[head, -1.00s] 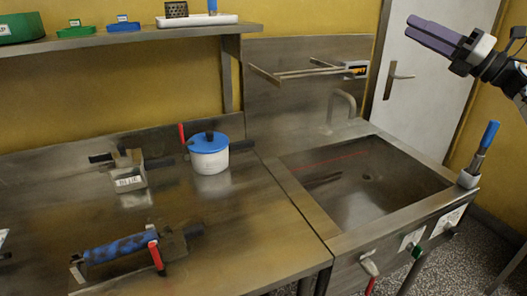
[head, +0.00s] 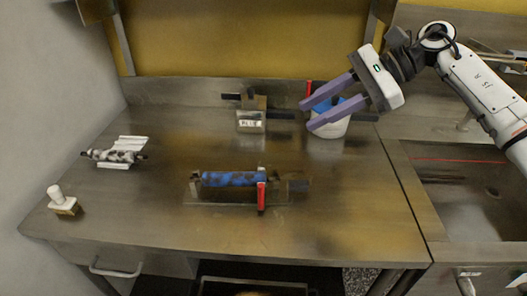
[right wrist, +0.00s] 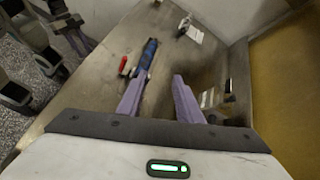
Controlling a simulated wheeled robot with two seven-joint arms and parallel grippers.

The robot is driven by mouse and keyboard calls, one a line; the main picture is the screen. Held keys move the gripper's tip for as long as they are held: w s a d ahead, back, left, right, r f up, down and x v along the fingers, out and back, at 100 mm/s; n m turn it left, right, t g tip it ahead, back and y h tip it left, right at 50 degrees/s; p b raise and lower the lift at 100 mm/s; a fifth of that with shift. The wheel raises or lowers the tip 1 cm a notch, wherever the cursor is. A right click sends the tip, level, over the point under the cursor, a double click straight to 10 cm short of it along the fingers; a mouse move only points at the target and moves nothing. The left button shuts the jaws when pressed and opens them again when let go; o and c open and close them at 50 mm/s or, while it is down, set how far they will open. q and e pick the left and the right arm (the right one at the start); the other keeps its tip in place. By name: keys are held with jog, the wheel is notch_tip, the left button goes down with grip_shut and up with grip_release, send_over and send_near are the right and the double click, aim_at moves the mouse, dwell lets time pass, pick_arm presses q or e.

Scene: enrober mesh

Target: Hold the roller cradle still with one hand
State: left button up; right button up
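The roller cradle (head: 222,201) stands on the steel bench in the head view, with a blue patterned roller (head: 228,179) lying across it and a red handle (head: 261,196) at its right end. The roller also shows in the right wrist view (right wrist: 148,54), beyond my fingers. My right gripper (head: 307,115) is open and empty, above and behind the cradle, clear of it. Its two purple fingers are spread in the right wrist view (right wrist: 158,77). My left gripper is outside the head view; purple finger parts (right wrist: 82,43) show at the left of the right wrist view, their opening unclear.
A white pot (head: 329,128) with a blue lid is partly hidden behind my right gripper. A labelled metal block (head: 251,121) stands behind the cradle. A mottled roller (head: 113,155) and a white-knobbed stamp (head: 62,203) lie left. The sink (head: 465,205) is right. Bench front is clear.

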aim_at(261, 208)
jog(key=s+a+f+n+h, duration=0.1)
jog(key=s+a+n+h, duration=0.1)
jog(key=a+n+h, duration=0.1)
jog(key=s+a+f+n+h, duration=0.2)
jog(key=s+a+n+h, duration=0.1)
jog(key=a+n+h, duration=0.1)
jog(key=s+a+f+n+h, duration=0.2)
jog(key=s+a+n+h, duration=0.1)
jog(key=n, duration=0.1)
jog(key=shift+a+f+h, duration=0.15)
jog(key=shift+a+h, duration=0.15)
jog(key=shift+a, duration=0.1)
jog(key=shift+f+n, duration=0.3)
jog(key=shift+f, duration=0.2)
notch_tip(261, 208, down, 11)
jog(key=shift+f, duration=0.1)
grip_shut()
